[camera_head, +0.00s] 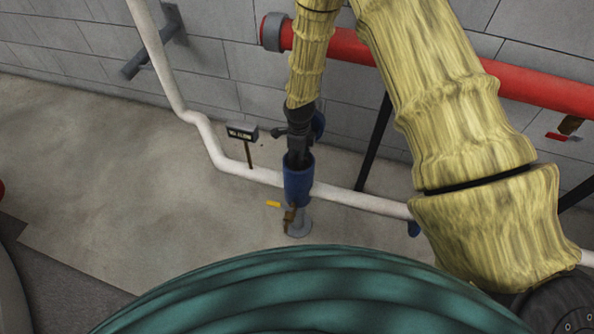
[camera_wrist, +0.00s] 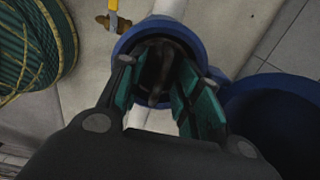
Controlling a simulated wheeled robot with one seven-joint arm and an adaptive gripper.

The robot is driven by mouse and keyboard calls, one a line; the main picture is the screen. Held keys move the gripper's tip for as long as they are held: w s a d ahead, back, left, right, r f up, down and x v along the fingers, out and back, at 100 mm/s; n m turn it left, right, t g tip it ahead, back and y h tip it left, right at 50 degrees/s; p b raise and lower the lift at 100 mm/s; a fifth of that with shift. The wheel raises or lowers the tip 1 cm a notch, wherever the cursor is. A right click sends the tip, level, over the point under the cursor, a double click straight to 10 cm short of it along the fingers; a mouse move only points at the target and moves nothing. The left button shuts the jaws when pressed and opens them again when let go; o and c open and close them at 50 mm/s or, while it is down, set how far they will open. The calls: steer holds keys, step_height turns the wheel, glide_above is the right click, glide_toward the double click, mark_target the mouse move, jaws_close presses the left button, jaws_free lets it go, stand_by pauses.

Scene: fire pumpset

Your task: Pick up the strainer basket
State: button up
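The blue strainer housing (camera_head: 298,187) stands upright on the white pipe, its top open. In the wrist view its blue rim (camera_wrist: 197,38) surrounds a dark opening. Inside, a brownish curved piece, seemingly the handle of the strainer basket (camera_wrist: 157,74), shows between my fingers; the rest of the basket is hidden in the dark. My gripper (camera_wrist: 160,88) points down into the housing mouth, its teal-padded fingers apart on either side of that piece. In the head view my gripper (camera_head: 299,158) is at the housing's top. Contact with the basket cannot be made out.
A large blue round part (camera_wrist: 285,125) lies close right of the housing in the wrist view. A yellow-handled valve (camera_head: 275,204) sits low beside it. A small sign (camera_head: 242,132) stands left. The green hose coil (camera_head: 310,290) fills the front. A red pipe (camera_head: 350,62) runs along the wall.

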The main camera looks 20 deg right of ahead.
jaws_close()
stand_by(0.5)
